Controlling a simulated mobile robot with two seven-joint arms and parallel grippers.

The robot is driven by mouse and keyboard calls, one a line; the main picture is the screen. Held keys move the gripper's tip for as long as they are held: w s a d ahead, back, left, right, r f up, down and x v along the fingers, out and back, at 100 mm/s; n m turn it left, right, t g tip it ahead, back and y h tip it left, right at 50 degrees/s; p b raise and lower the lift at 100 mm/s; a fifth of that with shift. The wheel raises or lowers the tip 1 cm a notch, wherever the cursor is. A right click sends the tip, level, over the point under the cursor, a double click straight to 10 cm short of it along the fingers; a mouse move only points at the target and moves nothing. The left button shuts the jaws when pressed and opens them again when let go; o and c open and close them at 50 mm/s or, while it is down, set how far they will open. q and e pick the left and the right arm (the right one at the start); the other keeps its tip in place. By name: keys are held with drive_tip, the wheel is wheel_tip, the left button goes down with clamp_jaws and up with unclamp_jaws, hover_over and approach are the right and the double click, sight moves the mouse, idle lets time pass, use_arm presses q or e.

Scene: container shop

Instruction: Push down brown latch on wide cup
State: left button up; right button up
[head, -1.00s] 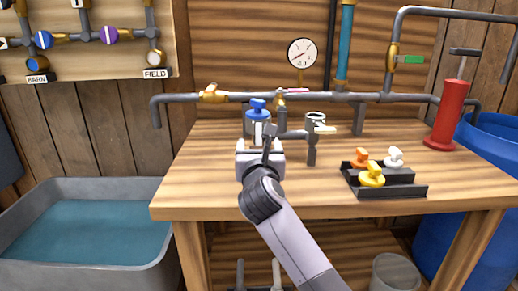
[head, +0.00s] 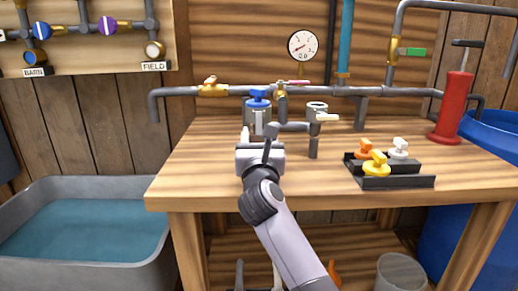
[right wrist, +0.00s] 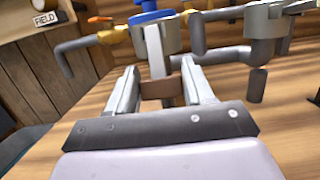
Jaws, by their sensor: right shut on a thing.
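The wide cup (head: 266,116) is a grey metal cup with a blue handle (head: 258,97) on top, at the back of the table. It also shows in the right wrist view (right wrist: 171,36), with a pale lever (right wrist: 157,58) on its near side. The brown latch (right wrist: 158,90) lies between the fingers of my right gripper (right wrist: 160,74), below the lever. My right gripper (head: 257,137) is shut on it, just in front of the cup. In the head view the gripper hides the latch. My left gripper (head: 258,270) is low at the bottom edge, fingers apart and empty.
A grey pipe (head: 340,91) runs along the table's back. A narrower cup (head: 316,113) stands right of the wide cup. A black tray (head: 398,183) holds orange, yellow and white handles. A red pump (head: 453,108) stands far right. The table's left front is clear.

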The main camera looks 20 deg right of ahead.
use_arm(q)
drive_tip(key=shift+d+r, duration=0.1)
drive_tip(key=shift+d, duration=0.1)
use_arm(e)
drive_tip(key=o, duration=1)
drive_tip(key=shift+c, duration=0.2)
use_arm(q)
drive_tip(key=shift+w, duration=0.1)
drive_tip(key=shift+s+a+y+p, duration=0.3)
drive_tip(key=shift+a+p, duration=0.2)
drive_tip(key=shift+p, duration=0.1)
use_arm(e)
drive_tip(key=shift+v, duration=3.55)
use_arm(q)
drive_tip(key=shift+r, duration=0.15)
use_arm(e)
drive_tip(key=shift+f, duration=0.1)
